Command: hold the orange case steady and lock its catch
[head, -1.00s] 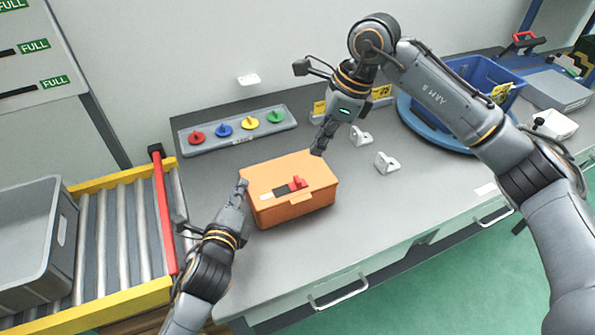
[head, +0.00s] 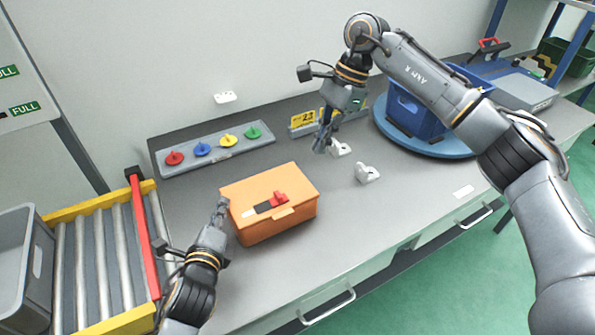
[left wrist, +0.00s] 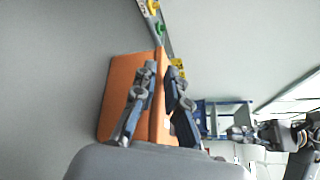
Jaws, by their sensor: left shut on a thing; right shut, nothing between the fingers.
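The orange case (head: 294,179) sits closed on the grey bench. Its catch (head: 279,198) is a red slider on a black strip with a white end, on the lid; the red part is at the right end of the strip. My left gripper (head: 222,210) is shut on the case's left edge. In the left wrist view its fingers (left wrist: 160,95) lie on either side of an orange wall (left wrist: 157,120); the catch cannot be made out there. My right gripper (head: 321,146) is shut and empty, above the bench behind and right of the case, apart from it.
A panel with coloured knobs (head: 215,148) lies behind the case. White brackets (head: 367,174) stand to the right, near a blue bin (head: 415,112) on a round blue base. A roller conveyor (head: 100,255) with a red bar is at left. The bench front right of the case is clear.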

